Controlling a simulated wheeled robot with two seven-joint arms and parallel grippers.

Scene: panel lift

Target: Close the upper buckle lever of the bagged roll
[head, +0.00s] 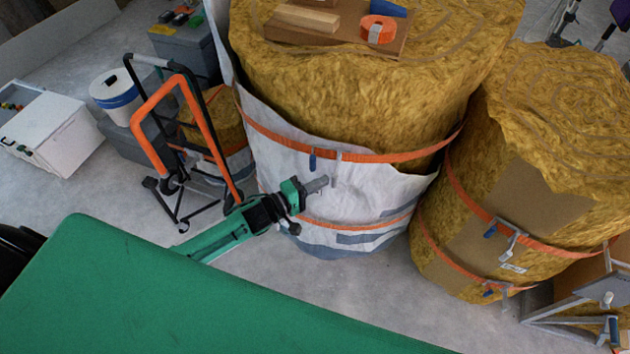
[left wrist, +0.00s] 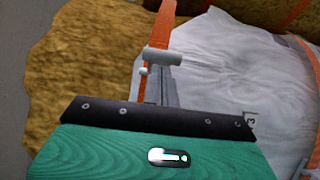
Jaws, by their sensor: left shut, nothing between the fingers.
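The bagged roll (head: 290,165) is a yellow wool roll in a white bag, with an upper orange strap (head: 385,157) and a lower one (head: 352,225). On the upper strap, a blue tab (head: 312,160) and a small grey piece (head: 339,156) sit at the front; I cannot tell the lever's position. My left gripper (head: 318,184) is shut and empty, just below these, in front of the white bag. In the left wrist view, its grey fingers (left wrist: 157,88) point toward a pale bar (left wrist: 163,57) across the orange strap (left wrist: 163,25). My right gripper is not in view.
A board with wood blocks (head: 307,18) and an orange tape roll (head: 377,29) lies on top of the roll. A second strapped roll (head: 545,130) stands at right. An orange-and-black hand cart (head: 205,125) stands at left, near my left arm. Bare floor lies below the rolls.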

